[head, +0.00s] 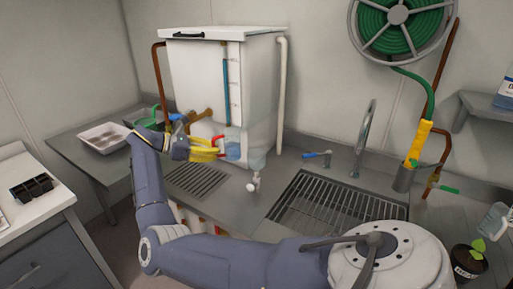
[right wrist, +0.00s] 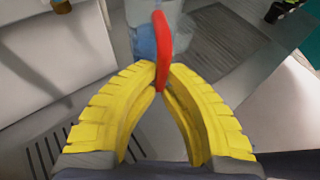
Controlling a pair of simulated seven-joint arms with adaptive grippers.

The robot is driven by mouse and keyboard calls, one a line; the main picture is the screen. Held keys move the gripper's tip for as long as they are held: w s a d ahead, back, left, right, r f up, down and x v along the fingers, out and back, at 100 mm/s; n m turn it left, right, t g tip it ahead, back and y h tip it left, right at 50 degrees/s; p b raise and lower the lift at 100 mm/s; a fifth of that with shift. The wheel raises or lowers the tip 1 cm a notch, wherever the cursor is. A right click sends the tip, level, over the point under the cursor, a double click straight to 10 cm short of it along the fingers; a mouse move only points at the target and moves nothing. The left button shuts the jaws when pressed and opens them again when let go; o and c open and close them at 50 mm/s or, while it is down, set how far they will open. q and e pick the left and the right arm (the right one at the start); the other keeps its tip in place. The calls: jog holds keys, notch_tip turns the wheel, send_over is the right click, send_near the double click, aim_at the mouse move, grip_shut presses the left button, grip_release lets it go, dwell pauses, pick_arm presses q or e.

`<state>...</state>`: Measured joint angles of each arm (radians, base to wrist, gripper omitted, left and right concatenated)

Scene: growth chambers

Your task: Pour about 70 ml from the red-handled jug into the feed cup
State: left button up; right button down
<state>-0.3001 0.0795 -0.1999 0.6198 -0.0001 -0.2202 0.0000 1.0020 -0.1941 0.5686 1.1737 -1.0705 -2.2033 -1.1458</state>
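The clear jug (head: 233,152) with the red handle and blue liquid inside is in front of the white tank in the head view. It looks upright; I cannot tell whether it touches the counter. My right gripper (head: 217,149) has yellow fingers closed on its red handle. In the right wrist view, the fingertips (right wrist: 162,72) meet around the red handle (right wrist: 162,48), with the jug (right wrist: 146,42) just beyond. A clear vessel (head: 494,219) at the far right edge is cut off; I cannot tell whether it is the feed cup. My left gripper is not in view.
A sink grate (head: 335,205) and tall faucet (head: 365,135) are to the right. A potted seedling (head: 468,261) is at the right, and a pale tray (head: 103,137) at the left.

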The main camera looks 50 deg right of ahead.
jog(key=w+a+f+m+g+y, duration=0.1)
jog(key=w+a+f+m+g, duration=0.1)
jog(key=a, duration=0.3)
jog(key=shift+w+a+f+m+g+y, duration=0.15)
jog(key=shift+a+f+m+g+y, duration=0.25)
jog(key=shift+f, duration=0.35)
jog(key=shift+s+a, duration=0.3)
jog(key=shift+s, duration=0.2)
jog(key=shift+y, duration=0.3)
